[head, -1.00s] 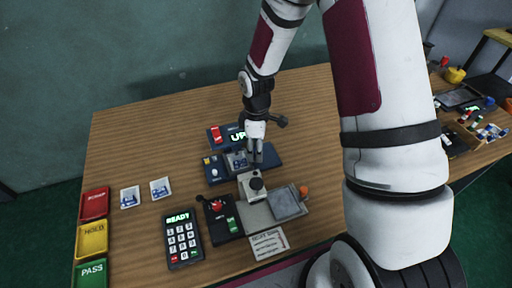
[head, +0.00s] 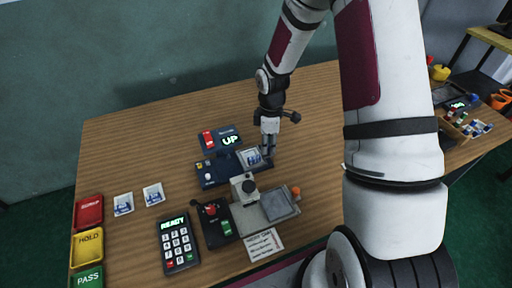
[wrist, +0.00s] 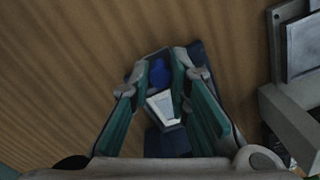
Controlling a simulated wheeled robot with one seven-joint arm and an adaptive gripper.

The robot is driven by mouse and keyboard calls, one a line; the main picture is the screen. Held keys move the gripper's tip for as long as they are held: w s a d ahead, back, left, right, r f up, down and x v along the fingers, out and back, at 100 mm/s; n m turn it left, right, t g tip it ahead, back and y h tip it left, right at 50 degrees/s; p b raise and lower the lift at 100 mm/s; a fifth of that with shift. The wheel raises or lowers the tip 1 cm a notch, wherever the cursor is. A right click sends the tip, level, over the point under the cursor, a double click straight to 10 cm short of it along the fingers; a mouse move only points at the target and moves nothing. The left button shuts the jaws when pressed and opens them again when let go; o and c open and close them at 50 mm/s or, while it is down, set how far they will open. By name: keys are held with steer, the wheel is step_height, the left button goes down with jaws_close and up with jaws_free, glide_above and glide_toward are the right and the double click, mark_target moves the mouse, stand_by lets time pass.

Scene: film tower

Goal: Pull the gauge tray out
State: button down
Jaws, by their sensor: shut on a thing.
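The gauge tray (head: 250,157), a grey square holding a blue-and-white piece, sits on the right half of the dark blue gauge base (head: 229,170) in the head view. My gripper (head: 268,155) points down at the tray's right side, shut on it. The exact grip is hidden behind the fingers in the head view. In the wrist view, the green-padded fingers (wrist: 168,62) close around a small blue part, with a white piece (wrist: 164,107) just below it.
A display reading UP (head: 229,140) stands behind the base. A READY keypad (head: 178,243) and red, yellow and green trays (head: 90,242) lie left. Table right of the base is bare.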

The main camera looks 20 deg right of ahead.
steer(key=shift+d, duration=0.4)
steer(key=c, duration=1.5)
jaws_free()
steer(key=shift+d, duration=0.15)
steer(key=shift+r, duration=0.1)
steer(key=shift+w+r, duration=0.1)
steer(key=shift+r, duration=5.8)
